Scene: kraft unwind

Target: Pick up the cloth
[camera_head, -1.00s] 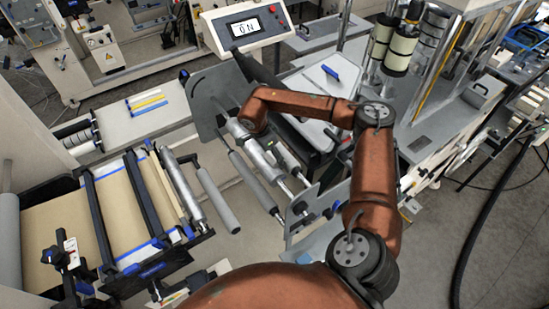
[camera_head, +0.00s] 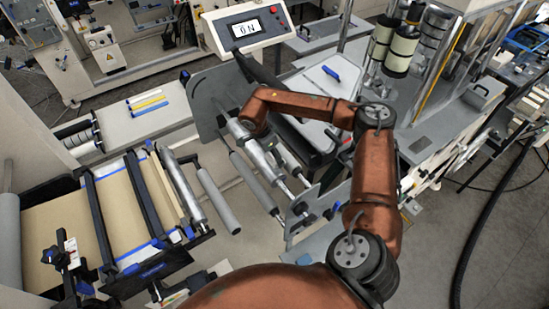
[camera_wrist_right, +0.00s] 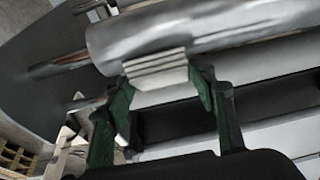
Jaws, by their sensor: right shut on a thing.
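A pale, folded, layered piece that looks like the cloth (camera_wrist_right: 157,70) shows in the right wrist view, between my right fingertips and against a shiny metal roller (camera_wrist_right: 200,30). My right gripper (camera_wrist_right: 165,92), with green-lined fingers, is shut on it. In the head view my right arm reaches over to the metal rollers (camera_head: 252,150) in the middle. The gripper and the cloth cannot be made out clearly there. My left gripper is not in view.
A grey side plate (camera_head: 208,100) stands left of my right arm. A display box (camera_head: 246,27) is behind it. A web table with brown paper (camera_head: 120,205) lies at the left, and a black hose (camera_head: 490,215) runs over the floor at the right.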

